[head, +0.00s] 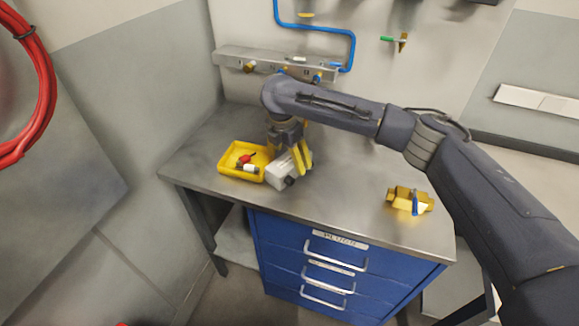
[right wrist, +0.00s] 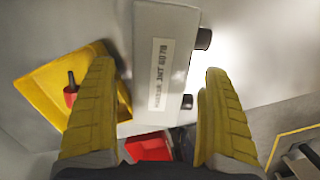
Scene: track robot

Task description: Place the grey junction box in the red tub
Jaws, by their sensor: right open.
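The grey junction box (head: 279,175) lies on the metal workbench beside the yellow tray. In the right wrist view the box (right wrist: 165,65) has a printed label and dark round fittings on one side. My right gripper (head: 303,168) is low over the box. Its yellow fingers are open, one toward each side of the box, with gaps visible in the right wrist view. A red object, seemingly the red tub (right wrist: 150,147), shows partly between the fingers, beyond the bench edge. Only a tiny red bit shows at the head view's bottom edge. My left gripper is out of view.
The yellow tray (head: 228,171) holds a red-handled item and stands close against the box. A yellow-and-blue device (head: 410,200) sits at the bench's right. Blue drawers (head: 335,265) are under the bench. A pipe rail (head: 275,63) runs along the back wall. The bench middle is clear.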

